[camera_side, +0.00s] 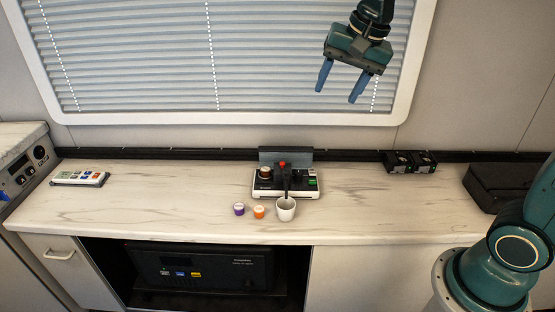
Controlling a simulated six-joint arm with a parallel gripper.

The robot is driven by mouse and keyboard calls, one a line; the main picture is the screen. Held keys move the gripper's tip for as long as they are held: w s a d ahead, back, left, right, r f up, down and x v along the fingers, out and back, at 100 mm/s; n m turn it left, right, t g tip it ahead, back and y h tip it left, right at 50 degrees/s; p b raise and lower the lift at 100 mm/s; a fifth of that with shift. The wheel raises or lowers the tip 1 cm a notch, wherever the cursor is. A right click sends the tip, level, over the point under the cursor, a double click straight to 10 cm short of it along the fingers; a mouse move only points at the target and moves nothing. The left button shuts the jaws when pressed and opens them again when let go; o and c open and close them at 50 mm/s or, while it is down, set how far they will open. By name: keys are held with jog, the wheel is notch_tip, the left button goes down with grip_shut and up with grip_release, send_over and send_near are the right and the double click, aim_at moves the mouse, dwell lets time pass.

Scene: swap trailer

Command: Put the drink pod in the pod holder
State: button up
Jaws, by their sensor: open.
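Two small drink pods stand on the marble counter (150,215) near its front edge, one purple with a pale top (239,209) and one orange with a pale top (259,212). Behind them is a small black and white machine (310,190) with a red knob and a round holder-like part (265,172) at its left; I cannot tell whether this is the pod holder or whether anything sits in it. My gripper (336,97) is open and empty, high above the counter in front of the window blind, fingers pointing down. It is far from both pods.
A remote-like pad (80,178) lies at the left. Black boxes (410,161) and a dark case (494,186) stand at the right. The counter between is clear.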

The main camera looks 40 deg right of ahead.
jog(key=s+f+n+t, duration=0.1)
jog(key=s+f+n, duration=0.2)
jog(key=s+n, duration=0.7)
jog(key=s, duration=0.9)
jog(key=shift+s+a+f+t, duration=0.3)
jog(key=shift+a, duration=0.05)
